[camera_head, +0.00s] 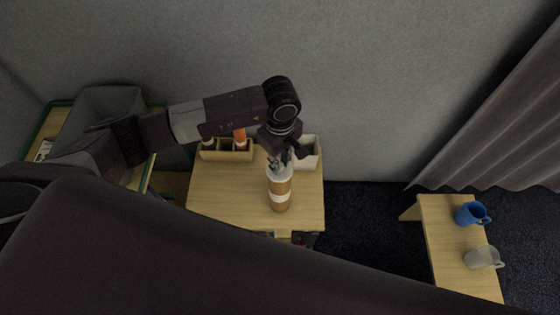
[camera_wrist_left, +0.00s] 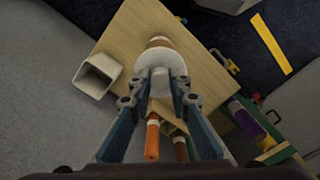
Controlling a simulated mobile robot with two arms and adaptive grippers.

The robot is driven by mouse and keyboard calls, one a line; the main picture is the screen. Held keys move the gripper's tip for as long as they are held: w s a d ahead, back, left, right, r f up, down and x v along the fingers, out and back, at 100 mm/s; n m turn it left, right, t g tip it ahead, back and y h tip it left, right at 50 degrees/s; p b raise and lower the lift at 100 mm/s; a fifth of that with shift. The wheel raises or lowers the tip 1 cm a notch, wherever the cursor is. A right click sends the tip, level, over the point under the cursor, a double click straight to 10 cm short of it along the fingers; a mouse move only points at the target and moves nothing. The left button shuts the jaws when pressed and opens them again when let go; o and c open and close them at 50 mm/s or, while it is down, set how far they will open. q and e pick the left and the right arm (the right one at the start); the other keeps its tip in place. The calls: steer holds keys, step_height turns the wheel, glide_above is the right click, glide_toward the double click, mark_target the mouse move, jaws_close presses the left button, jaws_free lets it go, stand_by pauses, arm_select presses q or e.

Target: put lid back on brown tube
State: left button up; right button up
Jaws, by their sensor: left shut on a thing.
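The brown tube (camera_head: 281,187) stands upright on the small wooden table, with a white band around it. The white lid (camera_head: 279,172) is at its top, and my left gripper (camera_head: 280,158) is right above it. In the left wrist view the fingers of my left gripper (camera_wrist_left: 170,88) are shut on the small knob of the round white lid (camera_wrist_left: 153,66). The brown tube (camera_wrist_left: 159,42) shows just past the lid, mostly hidden by it. I cannot tell whether the lid touches the tube's rim or hovers over it. My right gripper is not clearly in view.
A wooden organizer (camera_head: 227,155) with an orange-topped item (camera_head: 240,137) stands at the table's back left. A white bin (camera_head: 309,158) stands at the back right. The table (camera_head: 225,200) is clear left of the tube. A blue mug (camera_head: 470,214) and a pale mug (camera_head: 482,258) stand farther right.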

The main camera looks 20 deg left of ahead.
arm_select(q)
steer(key=shift+f+b, duration=0.2)
steer(key=shift+b, duration=1.05)
stand_by(2.1)
stand_by(0.3)
steer(key=o, duration=0.9)
steer(key=o, duration=0.5)
steer(key=shift+r, duration=0.1)
steer(key=shift+r+p, duration=1.8)
steer(key=shift+r, duration=1.65)
